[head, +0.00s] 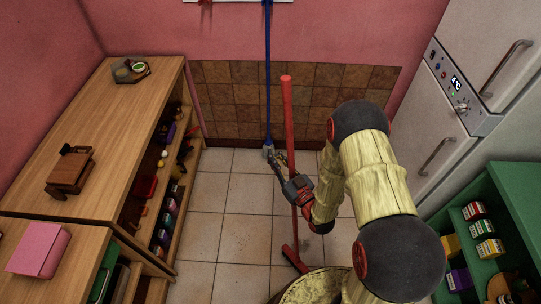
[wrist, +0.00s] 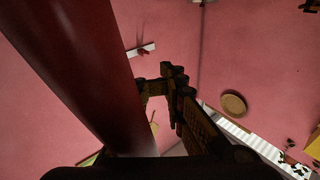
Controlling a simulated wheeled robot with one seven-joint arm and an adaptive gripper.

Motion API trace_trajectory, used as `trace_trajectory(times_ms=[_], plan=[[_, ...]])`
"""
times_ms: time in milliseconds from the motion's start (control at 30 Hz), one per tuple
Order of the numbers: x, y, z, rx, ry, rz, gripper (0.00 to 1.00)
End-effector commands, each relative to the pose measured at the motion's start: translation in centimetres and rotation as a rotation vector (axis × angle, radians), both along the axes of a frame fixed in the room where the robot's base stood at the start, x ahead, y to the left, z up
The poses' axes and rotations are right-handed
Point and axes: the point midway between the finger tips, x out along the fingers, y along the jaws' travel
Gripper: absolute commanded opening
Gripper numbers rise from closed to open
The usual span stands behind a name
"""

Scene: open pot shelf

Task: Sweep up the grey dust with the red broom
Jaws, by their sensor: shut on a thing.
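The red broom (head: 289,118) stands nearly upright on the tiled floor in the head view. My gripper (head: 280,162) is shut on the broom's handle around mid-height. In the wrist view the handle is a thick dark red bar (wrist: 75,70) at the left, with a finger of my gripper beside it. I cannot clearly make out the grey dust; only faint specks show on the tiles.
A blue-handled broom or mop (head: 267,70) stands against the back wall. A wooden shelf unit (head: 120,90) lines the left; a white fridge (head: 480,60) and a green shelf (head: 510,185) stand at the right. Floor tiles (head: 205,197) left of the broom are clear.

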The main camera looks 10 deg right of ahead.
Motion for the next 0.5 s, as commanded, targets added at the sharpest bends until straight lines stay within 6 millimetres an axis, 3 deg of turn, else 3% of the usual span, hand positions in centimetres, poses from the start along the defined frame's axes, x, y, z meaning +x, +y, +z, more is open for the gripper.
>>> trace_trajectory(times_ms=[500], plan=[[-2.8,-2.2,0.9,0.016,-0.036,0.000,0.00]])
